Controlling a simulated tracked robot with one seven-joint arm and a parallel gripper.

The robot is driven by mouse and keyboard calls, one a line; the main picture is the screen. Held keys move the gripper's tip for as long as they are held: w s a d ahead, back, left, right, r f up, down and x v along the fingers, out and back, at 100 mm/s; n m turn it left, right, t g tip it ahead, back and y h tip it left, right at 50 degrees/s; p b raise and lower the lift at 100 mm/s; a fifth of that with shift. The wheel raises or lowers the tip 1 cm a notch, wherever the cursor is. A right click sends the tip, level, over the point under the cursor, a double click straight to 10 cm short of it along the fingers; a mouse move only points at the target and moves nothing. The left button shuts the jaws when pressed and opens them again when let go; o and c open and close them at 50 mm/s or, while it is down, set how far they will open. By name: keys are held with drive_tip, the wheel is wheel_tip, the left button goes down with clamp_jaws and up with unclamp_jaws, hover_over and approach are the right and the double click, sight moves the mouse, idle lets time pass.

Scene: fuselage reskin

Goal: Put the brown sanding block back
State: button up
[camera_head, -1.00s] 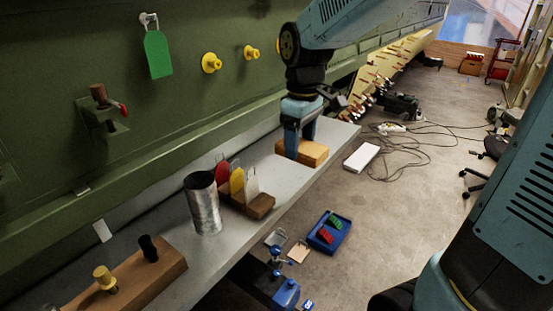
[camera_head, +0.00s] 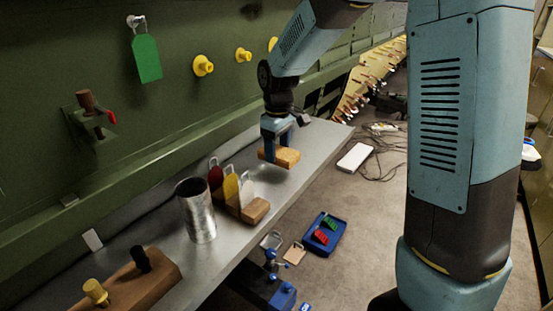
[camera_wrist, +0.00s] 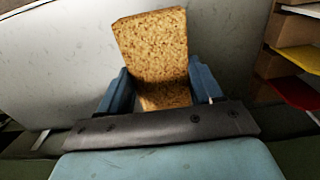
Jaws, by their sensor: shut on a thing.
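The brown sanding block (camera_head: 284,157) is a speckled tan-brown block over the far part of the grey shelf (camera_head: 222,258). My gripper (camera_head: 272,153) is shut on it from above, with one blue finger on each side. In the wrist view the block (camera_wrist: 155,50) stands between the two fingers (camera_wrist: 163,90), slightly tilted, and sticks out well past their tips. A soft shadow on the shelf below suggests that the block hangs a little above it. The block's far side is hidden.
A wooden rack (camera_head: 256,211) with red, yellow and white tags stands nearby, beside a metal can (camera_head: 198,212). A wooden holder (camera_head: 135,286) with black and yellow knobs is nearer. The green wall (camera_head: 60,160) borders the shelf. A blue tray (camera_head: 326,236) lies on the floor.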

sight(277, 158)
drive_tip(key=shift+w+a+f, duration=0.1)
drive_tip(key=shift+w+f, duration=0.35)
drive_tip(key=shift+f, duration=1.7)
drive_tip(key=o, duration=1.2)
drive_tip(key=shift+r, duration=0.1)
wheel_tip(277, 158, up, 12)
drive_tip(key=shift+f, duration=0.25)
drive_tip(key=shift+r, duration=0.25)
